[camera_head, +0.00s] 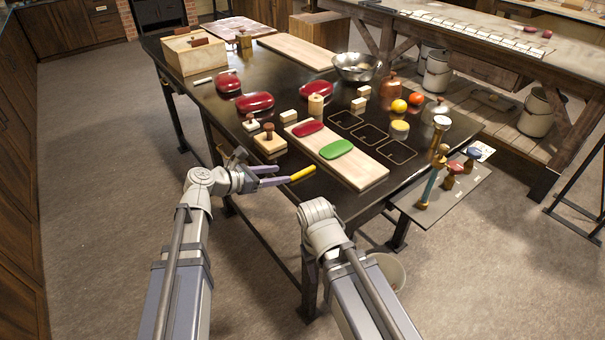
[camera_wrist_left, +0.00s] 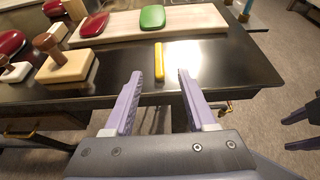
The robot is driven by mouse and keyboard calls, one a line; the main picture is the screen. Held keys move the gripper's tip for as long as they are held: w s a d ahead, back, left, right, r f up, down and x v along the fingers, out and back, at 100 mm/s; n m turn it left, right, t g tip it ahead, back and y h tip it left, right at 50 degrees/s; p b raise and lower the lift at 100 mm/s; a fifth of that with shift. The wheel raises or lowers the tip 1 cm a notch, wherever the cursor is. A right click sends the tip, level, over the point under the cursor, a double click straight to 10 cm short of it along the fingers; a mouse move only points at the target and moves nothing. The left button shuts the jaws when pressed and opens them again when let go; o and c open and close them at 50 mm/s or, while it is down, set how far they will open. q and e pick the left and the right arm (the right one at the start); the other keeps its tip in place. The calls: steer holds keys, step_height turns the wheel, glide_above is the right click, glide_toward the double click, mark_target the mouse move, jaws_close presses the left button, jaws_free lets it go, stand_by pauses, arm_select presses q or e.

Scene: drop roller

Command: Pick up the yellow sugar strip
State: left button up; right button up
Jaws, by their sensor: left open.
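The yellow sugar strip (camera_head: 303,172) lies on the dark table near its front edge. In the left wrist view the strip (camera_wrist_left: 159,62) points away from me, in line with the gap between my fingers. My left gripper (camera_head: 281,174) is open at the table's front edge, its tips close to the strip's near end; it also shows in the left wrist view (camera_wrist_left: 159,75). I see no finger touching the strip. My right gripper (camera_wrist_left: 285,134) shows at the right edge of the left wrist view, its two fingers apart. In the head view it is hidden.
A pale board (camera_head: 365,178) with a red piece (camera_head: 308,127) and a green piece (camera_head: 336,149) lies beyond the strip. A wooden block with a knob (camera_head: 270,145) stands left of the board. A bucket (camera_head: 386,270) is on the floor.

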mark_target(300, 173)
arm_select(q)
steer(key=b+x, duration=0.1)
steer(key=x, duration=0.2)
steer(key=b+x, duration=0.2)
steer(key=x, duration=0.2)
steer(key=shift+w+f, duration=0.2)
steer(key=shift+f, duration=0.25)
steer(key=shift+w+d, duration=0.1)
steer(key=shift+d, duration=0.05)
jaws_close()
